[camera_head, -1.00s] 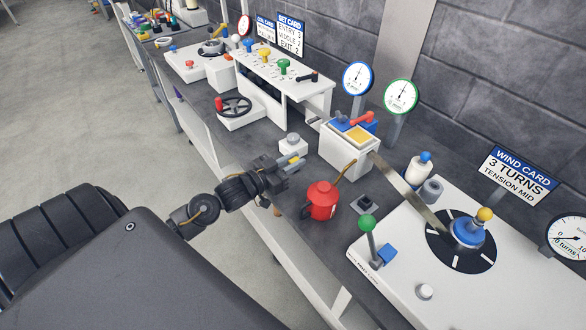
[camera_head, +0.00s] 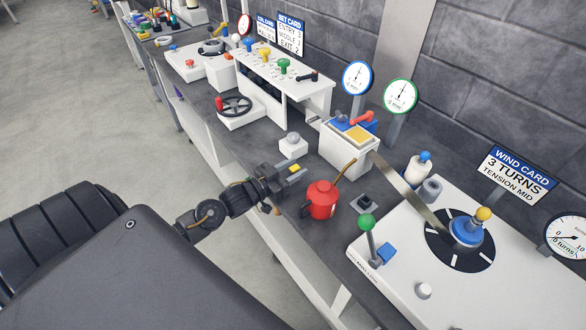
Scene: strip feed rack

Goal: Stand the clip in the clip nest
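My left gripper (camera_head: 295,171) is over the bench's front edge, left of the red oil can. A small yellow piece (camera_head: 293,168), which looks like the clip, sits between its two dark fingers, and the fingers appear shut on it. A small dark square block with a raised grey middle (camera_head: 363,203), which may be the clip nest, sits on the bench right of the red can, apart from the gripper. It looks empty, but it is small in view. My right gripper is not in view.
The red oil can (camera_head: 322,201) with a brass spout stands close to the gripper. A white block with a grey knob (camera_head: 293,145) is just behind it. The white winding station (camera_head: 390,293) with a green-knobbed lever (camera_head: 366,223) is at right. Dark bench top is clear between block and can.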

